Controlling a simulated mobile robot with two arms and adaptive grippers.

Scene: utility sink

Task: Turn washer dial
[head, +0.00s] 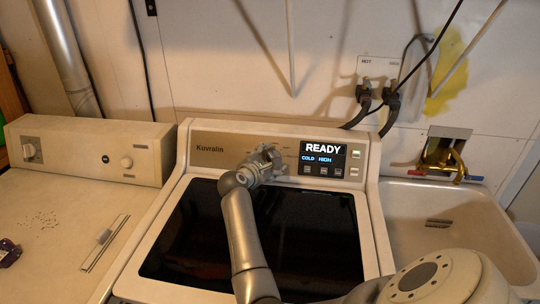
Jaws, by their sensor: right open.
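The washer (145,262) stands in the middle, with a dark glass lid and a raised back panel marked Kuvralin. Its display (323,158) reads READY, COLD and HIGH. My right gripper (272,158) is at the panel, just left of the display. The washer dial is hidden behind the gripper and cannot be made out. The gripper is open, its fingers toward the panel; whether they touch the dial cannot be told. My left gripper is not in view.
Left of the washer is another appliance (85,145) with knobs on its back panel. A utility sink (480,200) with a brass faucet (440,160) stands at the right. Hoses (388,108) hang from the wall valves. A small dark purple object (8,252) lies at the far left.

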